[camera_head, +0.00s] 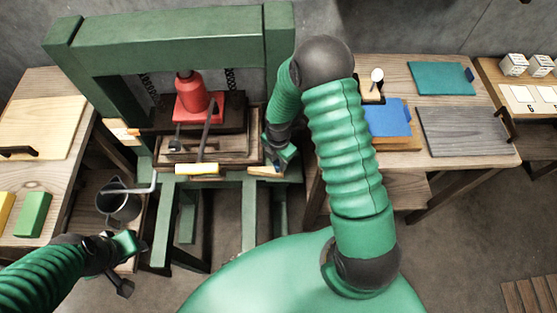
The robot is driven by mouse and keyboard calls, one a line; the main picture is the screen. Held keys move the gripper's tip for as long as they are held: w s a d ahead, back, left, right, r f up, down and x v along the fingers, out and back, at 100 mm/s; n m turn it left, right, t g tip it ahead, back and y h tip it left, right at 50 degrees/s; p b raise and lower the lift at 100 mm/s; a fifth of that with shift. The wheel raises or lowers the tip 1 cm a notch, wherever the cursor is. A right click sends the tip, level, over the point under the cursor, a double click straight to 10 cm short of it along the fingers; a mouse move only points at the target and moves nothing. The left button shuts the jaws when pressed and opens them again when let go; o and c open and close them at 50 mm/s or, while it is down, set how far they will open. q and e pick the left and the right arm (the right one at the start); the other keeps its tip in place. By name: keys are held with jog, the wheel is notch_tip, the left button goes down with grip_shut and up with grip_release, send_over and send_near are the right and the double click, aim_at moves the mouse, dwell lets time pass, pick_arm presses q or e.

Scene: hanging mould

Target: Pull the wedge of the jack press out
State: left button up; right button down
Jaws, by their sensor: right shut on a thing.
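The jack press is a green steel frame (170,48) with a red jack (193,98) standing on a dark plate (232,112). Below the plate are a wooden block stack (225,147) and a yellow-handled bar (197,169). A small pale wooden wedge (262,172) shows at the right front corner of the press. My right gripper (272,164) reaches down beside the right post and is shut on the wedge; its fingertips are partly hidden. My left gripper (126,268) is low at the left, in front of the press and apart from it; its jaw opening is unclear.
A grey bucket (118,205) stands left of the press legs, near my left gripper. A left table (62,82) holds a pale board and green and yellow blocks. A right table (352,68) holds blue, teal and grey boards. My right forearm passes between press and right table.

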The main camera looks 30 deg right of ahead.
jog(key=shift+a, duration=0.3)
jog(key=s+d, duration=0.1)
jog(key=s+d+p, duration=0.1)
jog(key=d, duration=0.1)
jog(key=shift+d, duration=0.1)
jog(key=c, duration=1.4)
grip_release()
jog(key=o, duration=0.3)
jog(key=shift+o, duration=0.2)
jog(key=shift+r, duration=0.1)
